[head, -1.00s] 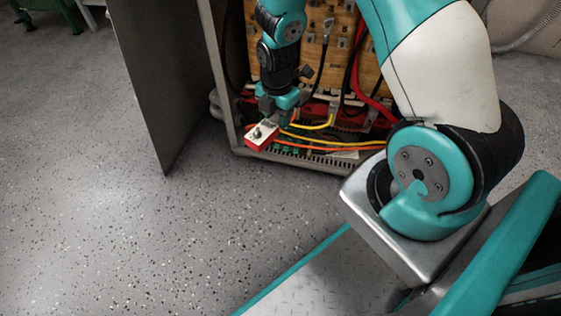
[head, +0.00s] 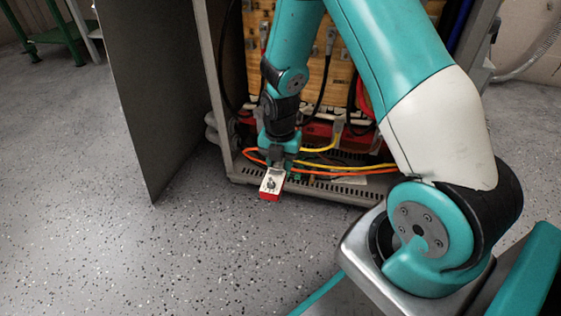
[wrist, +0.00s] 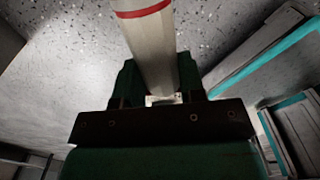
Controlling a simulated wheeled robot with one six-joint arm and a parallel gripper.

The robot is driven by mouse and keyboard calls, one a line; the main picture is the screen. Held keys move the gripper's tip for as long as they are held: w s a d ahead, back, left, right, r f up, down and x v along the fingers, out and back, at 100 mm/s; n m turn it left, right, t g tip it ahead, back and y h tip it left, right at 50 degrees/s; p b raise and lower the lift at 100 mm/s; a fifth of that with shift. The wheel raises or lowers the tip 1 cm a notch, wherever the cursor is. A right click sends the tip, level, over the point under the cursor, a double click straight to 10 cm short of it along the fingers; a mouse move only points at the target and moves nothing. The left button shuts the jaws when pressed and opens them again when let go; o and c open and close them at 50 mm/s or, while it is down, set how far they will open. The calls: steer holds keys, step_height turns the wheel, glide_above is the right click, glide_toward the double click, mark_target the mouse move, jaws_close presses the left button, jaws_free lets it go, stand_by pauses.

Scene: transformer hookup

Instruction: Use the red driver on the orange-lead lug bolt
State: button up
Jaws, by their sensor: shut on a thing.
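My gripper (head: 278,165) is shut on the red driver (head: 271,184), a red block with a pale face and a dark knob in the head view. The driver is held low, just outside the cabinet's bottom front edge at the left. In the wrist view the driver (wrist: 150,40) is a pale shaft-like body with a red band, between the fingers of my gripper (wrist: 157,80). The orange lead (head: 325,173) runs along the cabinet's bottom front, to the right of my gripper. Its lug bolt cannot be made out.
The open cabinet (head: 232,100) has a grey door (head: 160,100) swung out to the left. A yellow lead (head: 322,149) and red parts lie inside above the orange lead. Speckled floor (head: 110,240) in front and left is free. A green stand (head: 62,30) is far back left.

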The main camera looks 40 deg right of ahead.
steer(key=shift+r, duration=0.15)
steer(key=shift+w+d+p, duration=0.45)
steer(key=shift+w+d, duration=0.35)
steer(key=shift+d, duration=0.25)
steer(key=shift+w+d+p, duration=0.45)
steer(key=shift+w+d, duration=0.35)
steer(key=shift+d, duration=0.25)
steer(key=shift+p, duration=0.4)
steer(key=shift+w+d, duration=0.55)
steer(key=shift+d, duration=0.1)
steer(key=shift+w+d+p, duration=0.2)
steer(key=shift+d+p, duration=0.05)
steer(key=shift+p, duration=0.6)
stand_by(1.3)
steer(key=shift+p, duration=0.35)
stand_by(1.2)
steer(key=shift+s+a, duration=0.15)
steer(key=shift+s+a+p, duration=0.4)
steer(key=shift+s+a, duration=0.25)
steer(key=shift+a, duration=0.2)
steer(key=shift+s+a+p, duration=0.4)
steer(key=shift+s+a, duration=0.25)
steer(key=shift+a, duration=0.15)
